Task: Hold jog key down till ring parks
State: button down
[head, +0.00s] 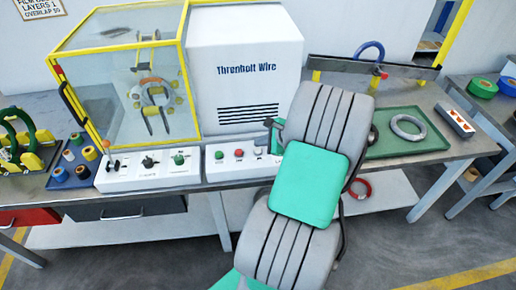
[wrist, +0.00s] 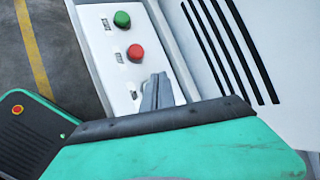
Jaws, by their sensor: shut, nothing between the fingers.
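The control panel (head: 212,172) at the front of the wrapping machine carries a green button (head: 219,155), a red button (head: 239,152) and a pale key (head: 258,150) in a row. The green button (wrist: 122,19) and red button (wrist: 135,53) also show in the wrist view. My gripper (wrist: 157,92) is shut and empty, its fingertips over the panel just past the red button. The fingers hide what lies under them; I cannot tell whether they touch a key. The ring (head: 153,93) sits inside the clear yellow-framed guard (head: 115,75).
A second panel (head: 148,170) with knobs stands to the left, beside a blue tray of spools (head: 75,165). The white machine cabinet (head: 245,65) rises behind the keys. A green tray (head: 400,140) holding a grey coil (head: 408,127) lies to the right, beyond my arm.

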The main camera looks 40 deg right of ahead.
aim_at(261, 151)
jog(key=shift+r+p, duration=2.55)
jog(key=shift+r, duration=0.05)
jog(key=shift+f, duration=0.1)
